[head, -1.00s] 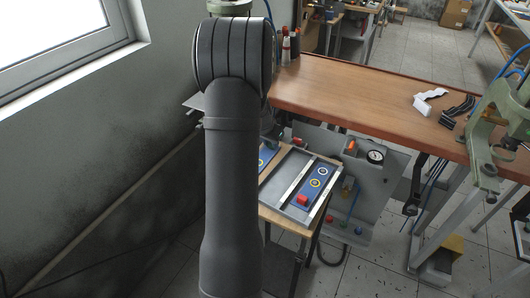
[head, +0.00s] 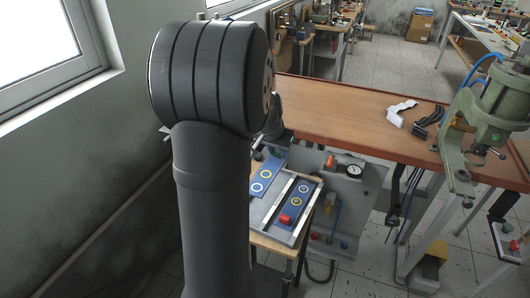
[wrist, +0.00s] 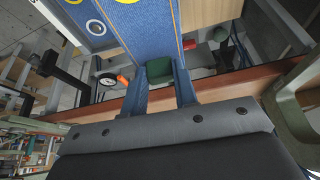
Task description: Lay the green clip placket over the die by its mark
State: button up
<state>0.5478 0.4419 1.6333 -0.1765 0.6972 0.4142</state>
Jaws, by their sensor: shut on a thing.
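The green clip (wrist: 158,70) sits between the two fingers of my gripper (wrist: 160,88) in the wrist view. A long blue denim-like strip with orange stitched edges, the placket (wrist: 150,32), runs from it to the top edge. My gripper is shut on this piece. In the head view my gripper and the placket are hidden behind my arm. A grey tray (head: 275,230) holds a blue panel (head: 297,204) with ring marks and a red block (head: 286,219). A second blue panel (head: 263,179) with a white and a yellow ring is partly covered by my arm. I cannot tell which part is the die.
A brown workbench (head: 350,110) stands behind the tray, with white (head: 400,111) and black (head: 430,121) pieces on it. A green press (head: 485,120) stands at its right. A grey panel with a gauge (head: 354,169) is beside the tray. A window wall is at left.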

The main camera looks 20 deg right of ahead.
jog(key=shift+s+d+r, duration=0.1)
jog(key=shift+d+r, duration=0.05)
jog(key=shift+r, duration=0.05)
jog(key=shift+w+r, duration=0.1)
jog(key=shift+w, duration=0.2)
jog(key=w+a+r+m+g, duration=0.2)
jog(key=w+a+m, duration=0.3)
jog(key=w, duration=0.1)
jog(key=w+a+r+m+g, duration=0.1)
jog(key=w+a+m+g, duration=0.1)
jog(key=w+a+m, duration=0.2)
jog(key=w+a+r+m+g, duration=0.2)
jog(key=w+a+m, duration=0.3)
jog(key=w+m, duration=0.2)
jog(key=shift+w+a+r, duration=0.15)
jog(key=shift+w+r, duration=0.05)
jog(key=shift+w, duration=0.35)
jog(key=shift+w+a+r, duration=0.15)
jog(key=shift+w, duration=0.4)
jog(key=shift+w+a+r+m, duration=0.2)
jog(key=shift+a+m, duration=0.4)
jog(key=shift+a, duration=0.05)
jog(key=shift+f, duration=0.1)
jog(key=shift+f, duration=2.15)
jog(key=shift+f, duration=0.25)
